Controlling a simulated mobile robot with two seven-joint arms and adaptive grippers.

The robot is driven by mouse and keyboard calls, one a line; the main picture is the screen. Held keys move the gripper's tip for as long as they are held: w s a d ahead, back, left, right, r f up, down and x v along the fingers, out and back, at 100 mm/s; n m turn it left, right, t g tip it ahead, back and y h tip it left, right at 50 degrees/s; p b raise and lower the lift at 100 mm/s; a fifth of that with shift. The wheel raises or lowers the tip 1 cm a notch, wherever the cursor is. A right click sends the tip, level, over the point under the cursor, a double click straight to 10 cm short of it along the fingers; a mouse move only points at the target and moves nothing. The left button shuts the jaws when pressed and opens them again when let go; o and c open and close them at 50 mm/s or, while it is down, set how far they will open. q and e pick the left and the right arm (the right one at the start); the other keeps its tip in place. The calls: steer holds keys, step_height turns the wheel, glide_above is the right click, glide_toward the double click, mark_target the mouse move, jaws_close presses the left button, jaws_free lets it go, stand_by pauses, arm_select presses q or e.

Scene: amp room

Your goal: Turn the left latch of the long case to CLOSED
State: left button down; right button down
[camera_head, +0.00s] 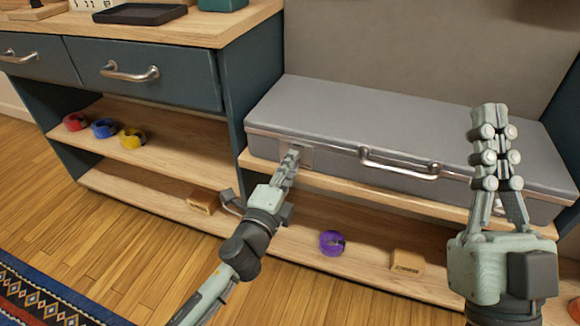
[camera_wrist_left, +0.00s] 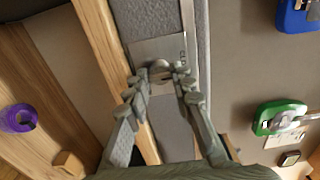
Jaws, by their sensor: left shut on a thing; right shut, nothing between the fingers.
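The long grey case (camera_head: 400,130) lies shut on a wooden shelf, with a metal handle (camera_head: 400,164) on its front. Its left latch is a metal plate (camera_head: 306,156) near the left end of the front; the latch plate shows in the left wrist view (camera_wrist_left: 146,52) with lettering partly hidden by my fingers. My left gripper (camera_head: 292,156) is at this latch; in the left wrist view its fingers (camera_wrist_left: 160,78) are shut on the small latch knob (camera_wrist_left: 159,66). Which way the knob points cannot be told. My right gripper (camera_head: 490,112) is shut and empty, raised in front of the case's right part.
A lower shelf holds a purple tape roll (camera_head: 332,242) and small wooden blocks (camera_head: 407,261). Red, blue and yellow rolls (camera_head: 131,139) sit on the left shelf below drawers (camera_head: 140,75). A patterned rug (camera_head: 45,300) lies on the floor at left.

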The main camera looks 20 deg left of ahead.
arm_select(q)
steer(key=shift+r, duration=0.1)
steer(key=c, duration=1.3)
jaws_free()
steer(key=s, duration=1.2)
steer(key=shift+a, duration=0.2)
